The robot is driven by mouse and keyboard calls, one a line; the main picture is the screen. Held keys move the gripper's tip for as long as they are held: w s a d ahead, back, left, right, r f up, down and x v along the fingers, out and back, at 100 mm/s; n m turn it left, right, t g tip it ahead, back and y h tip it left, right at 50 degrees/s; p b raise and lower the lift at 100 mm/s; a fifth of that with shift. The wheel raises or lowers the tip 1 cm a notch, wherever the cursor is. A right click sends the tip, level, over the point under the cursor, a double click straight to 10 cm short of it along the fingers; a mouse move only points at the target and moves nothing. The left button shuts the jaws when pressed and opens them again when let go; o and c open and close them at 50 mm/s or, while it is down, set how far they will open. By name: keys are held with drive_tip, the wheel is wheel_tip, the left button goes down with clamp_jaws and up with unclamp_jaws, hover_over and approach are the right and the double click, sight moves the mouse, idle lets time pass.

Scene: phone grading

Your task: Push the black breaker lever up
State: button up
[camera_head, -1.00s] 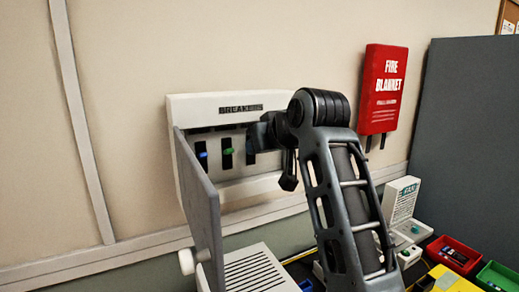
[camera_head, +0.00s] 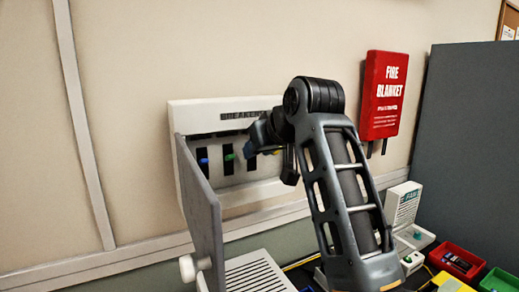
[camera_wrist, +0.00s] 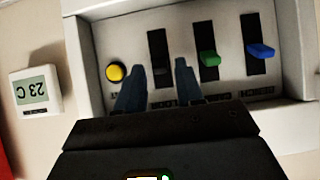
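The breaker box (camera_head: 185,112) is on the wall with its grey door (camera_head: 200,205) swung open. The black lever (camera_wrist: 160,70) shows faintly in its dark slot in the wrist view, which sees the box upside down. My gripper (camera_wrist: 159,65) is open, with one finger on each side of that slot. I cannot tell whether the fingers touch the lever. In the head view my gripper (camera_head: 262,136) is in front of the box's right part and hides the black lever.
A green lever (camera_wrist: 209,58) and a blue lever (camera_wrist: 261,51) sit beside the black one; a yellow button (camera_wrist: 115,72) is on its other side. A thermostat (camera_wrist: 36,95) and a fire blanket box (camera_head: 384,95) hang nearby. The open door stands left of my arm.

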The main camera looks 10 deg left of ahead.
drive_tip(key=shift+o, duration=0.5)
drive_tip(key=b+v, duration=0.1)
drive_tip(key=v, duration=0.6)
drive_tip(key=shift+s+d+r+b, duration=0.2)
drive_tip(key=shift+s+b, duration=0.1)
drive_tip(key=shift+b, duration=0.1)
